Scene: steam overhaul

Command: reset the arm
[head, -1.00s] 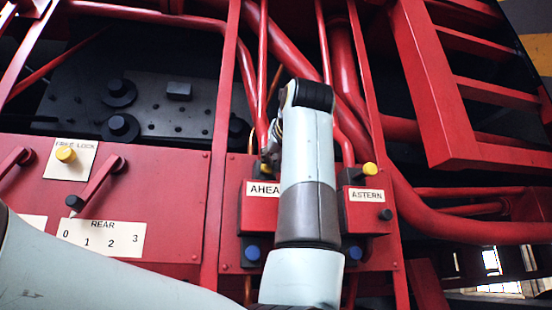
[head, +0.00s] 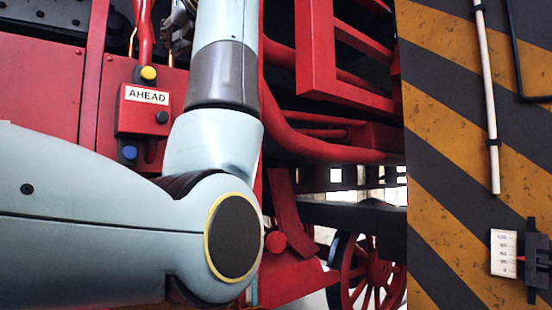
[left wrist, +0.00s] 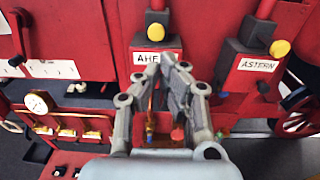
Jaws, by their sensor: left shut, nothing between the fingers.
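My left arm (head: 225,140) reaches up across the middle of the head view, with its elbow low in front. My left gripper (left wrist: 168,68) shows in the left wrist view with its fingers shut and nothing between them. In that view its fingertips overlap the AHEAD label on a red box (left wrist: 152,55); I cannot tell the gap. In the head view the gripper (head: 181,22) is small and partly hidden behind my arm at the top. The AHEAD box also shows there (head: 143,108), with a yellow knob above and a blue one below. My right gripper is out of view.
In the left wrist view a red ASTERN box (left wrist: 252,66) stands right of the AHEAD box, and a gauge (left wrist: 39,102) with brass pipes is at lower left. In the head view a striped yellow-black wall (head: 450,150) with a scale (head: 504,252) fills the right. A red wheel (head: 368,275) stands low.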

